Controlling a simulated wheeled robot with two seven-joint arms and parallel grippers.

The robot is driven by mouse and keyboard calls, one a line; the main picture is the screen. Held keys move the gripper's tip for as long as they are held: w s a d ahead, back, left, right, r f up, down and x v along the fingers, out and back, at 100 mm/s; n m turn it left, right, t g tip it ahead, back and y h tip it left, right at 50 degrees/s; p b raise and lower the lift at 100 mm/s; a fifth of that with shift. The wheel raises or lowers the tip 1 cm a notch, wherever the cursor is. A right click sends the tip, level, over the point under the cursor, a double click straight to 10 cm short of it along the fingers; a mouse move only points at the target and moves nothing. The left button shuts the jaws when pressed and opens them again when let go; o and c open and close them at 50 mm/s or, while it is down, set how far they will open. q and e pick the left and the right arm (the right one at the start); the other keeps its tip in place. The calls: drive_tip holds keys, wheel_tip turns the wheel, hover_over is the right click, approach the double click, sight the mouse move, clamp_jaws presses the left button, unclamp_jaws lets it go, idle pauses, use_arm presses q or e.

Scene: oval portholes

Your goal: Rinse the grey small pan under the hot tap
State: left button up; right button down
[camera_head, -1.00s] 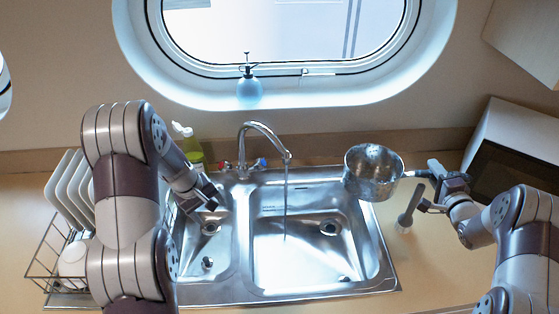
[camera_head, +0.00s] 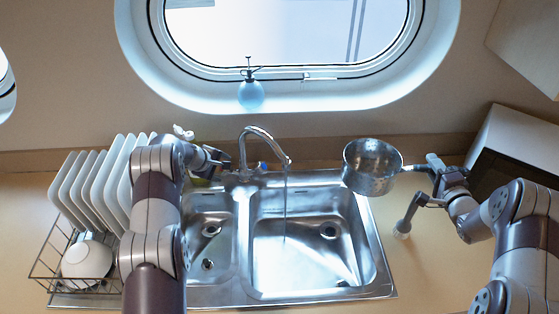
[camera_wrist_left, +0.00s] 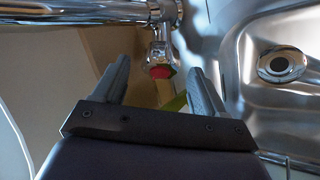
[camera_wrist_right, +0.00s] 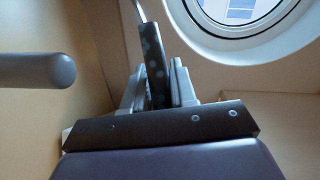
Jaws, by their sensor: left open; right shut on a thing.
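The grey small pan (camera_head: 372,170) is upright above the sink's back right corner, right of the tap. My right gripper (camera_head: 432,165) is shut on its handle, which shows between the fingers in the right wrist view (camera_wrist_right: 154,75). The tap (camera_head: 262,135) stands behind the sink, and a thin stream of water (camera_head: 285,205) falls from it into the right basin. My left gripper (camera_head: 219,157) is open, left of the tap's base.
The sink (camera_head: 385,272) has a smaller left basin. A rack (camera_head: 50,262) with several white plates and a bowl (camera_head: 86,260) stands left. A bottle (camera_head: 183,132) is behind my left gripper. A blue sprayer (camera_head: 251,95) stands by the window. A grey rod-like thing (camera_head: 409,215) is below my right gripper.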

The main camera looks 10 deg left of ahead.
use_arm(q)
drive_tip(key=shift+w+d+f, duration=0.15)
drive_tip(key=shift+w+f, duration=0.3)
drive_tip(key=shift+f, duration=0.05)
use_arm(e)
drive_tip(key=shift+r, duration=0.35)
use_arm(q)
drive_tip(key=shift+w+d+f, duration=0.15)
drive_tip(key=shift+w+f, duration=0.1)
drive_tip(key=shift+f, duration=0.25)
use_arm(e)
drive_tip(key=shift+s+r, duration=0.15)
use_arm(q)
drive_tip(key=shift+w+f, duration=0.1)
